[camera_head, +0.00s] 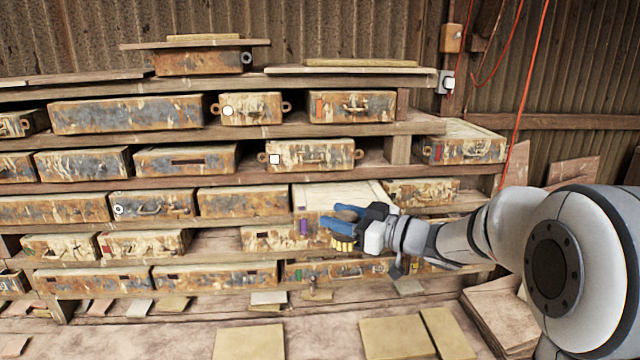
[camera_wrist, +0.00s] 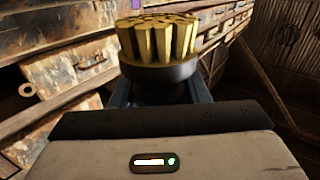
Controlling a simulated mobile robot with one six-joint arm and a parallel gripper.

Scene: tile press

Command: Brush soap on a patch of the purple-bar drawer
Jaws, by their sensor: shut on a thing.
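The purple-bar drawer (camera_head: 338,195) sticks out from the middle shelf, with a pale top and a small upright purple bar on its worn front. A bit of purple also shows at the top edge of the wrist view. My gripper (camera_head: 342,219) has blue fingers and is in front of this drawer, hiding part of its front. It is shut on a brush (camera_head: 342,243) with a dark round base and thick yellowish bristles. In the wrist view the brush (camera_wrist: 158,40) has its bristles pointing up and away from the palm. I cannot tell whether the bristles touch the drawer.
Other rusty drawers fill the wooden shelves, including one with a red bar (camera_head: 145,243) and one with a white square (camera_head: 312,154). Flat tiles (camera_head: 397,338) lie on the surface below. Red cables (camera_head: 518,110) hang at the right. A drawer with a ring handle (camera_wrist: 68,62) shows at left in the wrist view.

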